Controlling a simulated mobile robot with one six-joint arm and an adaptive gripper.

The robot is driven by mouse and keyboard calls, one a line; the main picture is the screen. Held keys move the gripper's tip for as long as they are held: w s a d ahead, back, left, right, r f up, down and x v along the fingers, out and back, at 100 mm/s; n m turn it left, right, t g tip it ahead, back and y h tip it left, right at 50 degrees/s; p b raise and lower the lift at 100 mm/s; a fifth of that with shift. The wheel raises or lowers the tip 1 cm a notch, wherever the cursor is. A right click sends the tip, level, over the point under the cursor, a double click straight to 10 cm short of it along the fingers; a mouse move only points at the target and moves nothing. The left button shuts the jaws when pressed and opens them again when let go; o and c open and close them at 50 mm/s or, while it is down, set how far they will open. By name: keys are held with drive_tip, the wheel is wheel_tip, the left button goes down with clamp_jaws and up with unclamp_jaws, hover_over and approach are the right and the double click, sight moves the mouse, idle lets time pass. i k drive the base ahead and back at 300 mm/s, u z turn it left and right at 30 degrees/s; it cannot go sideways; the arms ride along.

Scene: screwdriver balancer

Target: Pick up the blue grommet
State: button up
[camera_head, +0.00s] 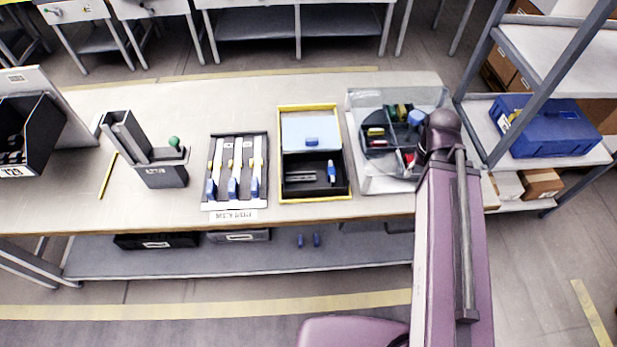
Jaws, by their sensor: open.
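A clear-lidded parts box (357,100) stands at the right of the workbench, with small coloured parts in its compartments. A small light-blue part (416,118) in its upper right is likely the blue grommet, but it is too small to be sure of its shape. Yellow, green and red parts lie in the compartments around it. My purple arm rises along the right side and its dark joint covers the box's right edge. My gripper does not show; it is out of view or hidden by the arm.
A yellow-rimmed tray (279,150) holds a blue-handled item (332,172). A rack with several blue-handled tools (232,187) and a grey fixture (160,172) stand to the left. A metal shelf (493,125) stands close on the right. The bench's rear strip is clear.

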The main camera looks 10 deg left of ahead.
sight(330, 171)
drive_tip(key=u, duration=0.75)
drive_tip(key=k, duration=0.95)
drive_tip(key=z, duration=0.05)
drive_tip(key=i, duration=0.8)
